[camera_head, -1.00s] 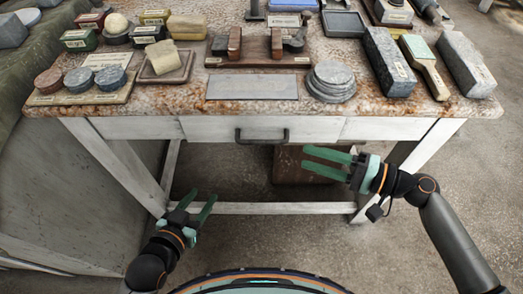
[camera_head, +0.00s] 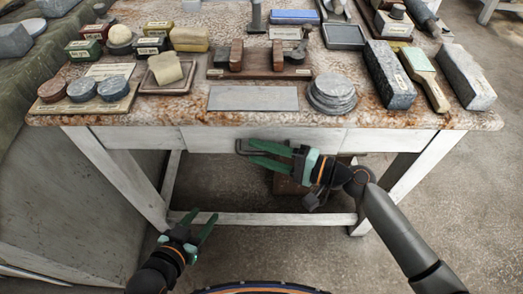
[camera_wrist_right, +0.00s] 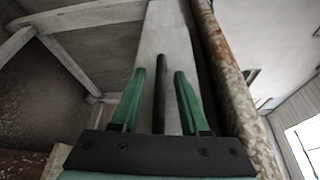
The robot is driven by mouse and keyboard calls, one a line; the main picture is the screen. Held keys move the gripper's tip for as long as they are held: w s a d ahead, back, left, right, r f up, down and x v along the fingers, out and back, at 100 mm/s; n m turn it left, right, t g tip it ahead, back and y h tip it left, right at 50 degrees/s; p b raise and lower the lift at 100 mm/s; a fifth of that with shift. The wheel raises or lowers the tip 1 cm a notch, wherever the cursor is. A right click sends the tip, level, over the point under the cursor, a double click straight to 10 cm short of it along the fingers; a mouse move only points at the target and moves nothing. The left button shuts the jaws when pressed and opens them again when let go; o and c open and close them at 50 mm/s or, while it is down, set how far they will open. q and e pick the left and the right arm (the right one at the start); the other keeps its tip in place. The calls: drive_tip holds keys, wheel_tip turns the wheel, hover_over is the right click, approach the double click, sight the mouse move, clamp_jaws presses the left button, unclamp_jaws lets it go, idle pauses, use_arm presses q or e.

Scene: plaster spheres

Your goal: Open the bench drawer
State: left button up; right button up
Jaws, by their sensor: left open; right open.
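The bench drawer (camera_head: 212,138) is a pale front under the stone top, flush with the frame, so it looks closed. Its dark bar handle (camera_head: 239,147) is mostly hidden behind my right gripper (camera_head: 252,154). That gripper is open and reaches in from the right. In the right wrist view the handle (camera_wrist_right: 159,95) runs between the two green fingers (camera_wrist_right: 157,85), apart from both, with the drawer front behind. I cannot tell how deep the handle sits between them. My left gripper (camera_head: 204,216) is open and empty, low and left, in front of the bench's lower crossbar.
The bench top (camera_head: 150,112) carries stone discs (camera_head: 332,90), a grey slab (camera_head: 253,98), blocks and several small boxes. A white crossbar (camera_head: 270,219) spans the legs below. A brown box (camera_head: 290,184) stands under the bench. A covered surface stands at the left.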

clamp_jaws()
idle(0.4)
idle(1.1)
